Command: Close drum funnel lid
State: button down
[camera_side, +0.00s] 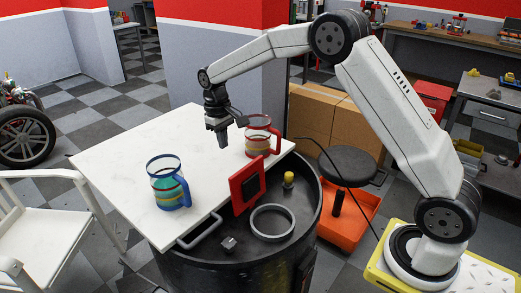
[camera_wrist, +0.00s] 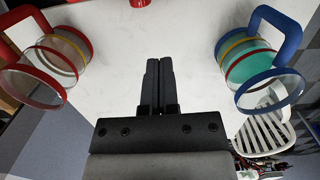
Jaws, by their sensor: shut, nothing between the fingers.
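The black drum (camera_side: 225,268) stands at the lower middle of the side view, with a grey ring-shaped opening (camera_side: 272,222) on its top. A red square lid with a dark centre (camera_side: 248,184) stands tilted up behind the ring, seemingly open. My gripper (camera_side: 223,143) points down above the white board, behind and left of the lid and apart from it. In the wrist view its two fingers (camera_wrist: 158,64) are together and empty. A small red piece (camera_wrist: 140,3) shows at that view's top edge; I cannot tell what it is.
The white board (camera_side: 130,150) carries a blue-rimmed jug (camera_side: 167,185) and a red-rimmed jug (camera_side: 259,137) near my gripper. A metal handle (camera_side: 199,231), a small grey fitting (camera_side: 229,243) and a yellow-topped fitting (camera_side: 289,180) surround the ring. A black stool (camera_side: 350,165) stands right.

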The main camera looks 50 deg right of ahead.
aim_at(245, 184)
jog(key=w+d+f+g, duration=0.2)
jog(key=w, duration=0.4)
jog(key=shift+w+d+g, duration=0.2)
jog(key=shift+w+g, duration=0.15)
jog(key=shift+g, duration=0.05)
jog(key=shift+f, duration=0.25)
dwell(0.3)
jog(key=shift+x, duration=4.9)
jog(key=shift+s+a+r, duration=0.1)
jog(key=shift+s+r, duration=0.05)
jog(key=shift+s, duration=0.85)
jog(key=shift+s+r, duration=0.15)
jog(key=shift+s, duration=0.85)
